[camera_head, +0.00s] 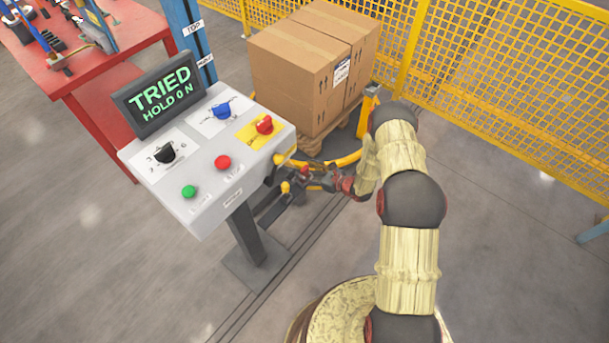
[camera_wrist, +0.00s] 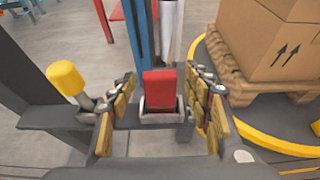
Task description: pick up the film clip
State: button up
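The film clip (camera_wrist: 160,88) appears to be the red upright block in the wrist view. Its lower part sits in a small grey holder (camera_wrist: 160,118). My gripper (camera_wrist: 161,82) is open, with one yellow-padded finger on each side of the block. Gaps show between the block and both fingers. In the head view my gripper (camera_head: 322,178) is low behind the control panel, close to the holder's arm; the clip is small and partly hidden there.
A yellow knob (camera_wrist: 66,78) stands left of my gripper on a dark bracket. A carton (camera_head: 315,65) rests on a pallet within a yellow ring (camera_head: 349,159). The control panel (camera_head: 207,160) stands left of my arm. Yellow mesh fencing (camera_head: 500,80) runs behind.

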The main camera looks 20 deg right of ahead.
jog(key=c, duration=1)
jog(key=shift+r, duration=0.15)
jog(key=shift+c, duration=0.3)
